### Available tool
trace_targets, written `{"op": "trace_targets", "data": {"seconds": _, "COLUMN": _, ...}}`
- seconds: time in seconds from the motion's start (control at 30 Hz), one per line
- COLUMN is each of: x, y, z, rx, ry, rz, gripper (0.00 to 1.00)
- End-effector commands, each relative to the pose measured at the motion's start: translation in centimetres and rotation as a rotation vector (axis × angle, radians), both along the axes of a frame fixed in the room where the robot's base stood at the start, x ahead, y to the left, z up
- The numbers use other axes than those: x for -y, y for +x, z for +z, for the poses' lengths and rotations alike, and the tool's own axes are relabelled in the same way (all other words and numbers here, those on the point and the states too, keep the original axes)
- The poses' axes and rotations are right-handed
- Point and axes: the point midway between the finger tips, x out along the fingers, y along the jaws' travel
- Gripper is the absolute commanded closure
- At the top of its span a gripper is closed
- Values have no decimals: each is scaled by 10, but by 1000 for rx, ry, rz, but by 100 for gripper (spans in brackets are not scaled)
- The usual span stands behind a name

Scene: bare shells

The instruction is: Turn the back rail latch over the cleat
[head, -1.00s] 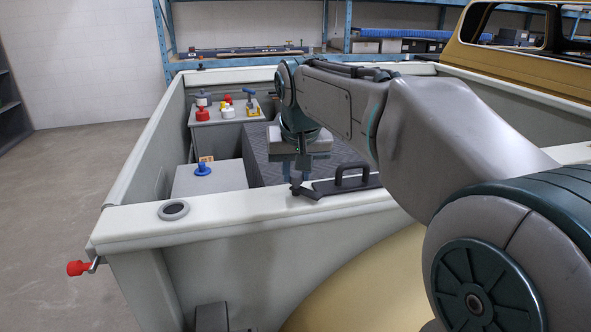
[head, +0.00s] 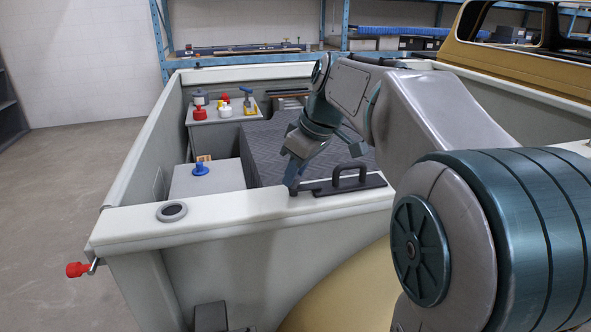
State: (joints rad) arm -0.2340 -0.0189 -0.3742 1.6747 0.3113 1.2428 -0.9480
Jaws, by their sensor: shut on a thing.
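The latch (head: 314,185) is a small dark lever on top of the near rail (head: 235,208). It reaches right to a black plate with an arched handle (head: 350,178), which may be the cleat. I cannot tell whether the lever lies over the plate or only meets its left end. My gripper (head: 293,186) comes down tilted from the upper right, fingertips at the left end of the latch and shut on it. The fingers hide that end of the latch.
Inside the bed, a dark grey textured block (head: 270,150) sits behind the gripper. A grey box with a blue knob (head: 201,169) stands to its left. Farther back is a stand with small red, white and yellow items (head: 223,108). The rail has a round dark-ringed hole (head: 173,212).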

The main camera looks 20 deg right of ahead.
Motion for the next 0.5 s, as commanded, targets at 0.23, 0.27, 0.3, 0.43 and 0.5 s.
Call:
{"op": "trace_targets", "data": {"seconds": 0.23, "x": 0, "y": 1, "z": 1, "rx": 2, "ry": -1, "rz": 87, "gripper": 98}}
{"op": "trace_targets", "data": {"seconds": 0.27, "x": 0, "y": 1, "z": 1, "rx": 2, "ry": 0, "rz": 92, "gripper": 98}}
{"op": "trace_targets", "data": {"seconds": 0.3, "x": 0, "y": 1, "z": 1, "rx": 2, "ry": -1, "rz": 99, "gripper": 98}}
{"op": "trace_targets", "data": {"seconds": 0.43, "x": 0, "y": 1, "z": 1, "rx": 2, "ry": -2, "rz": 113, "gripper": 98}}
{"op": "trace_targets", "data": {"seconds": 0.5, "x": 0, "y": 1, "z": 0, "rx": 2, "ry": -2, "rz": 115, "gripper": 98}}
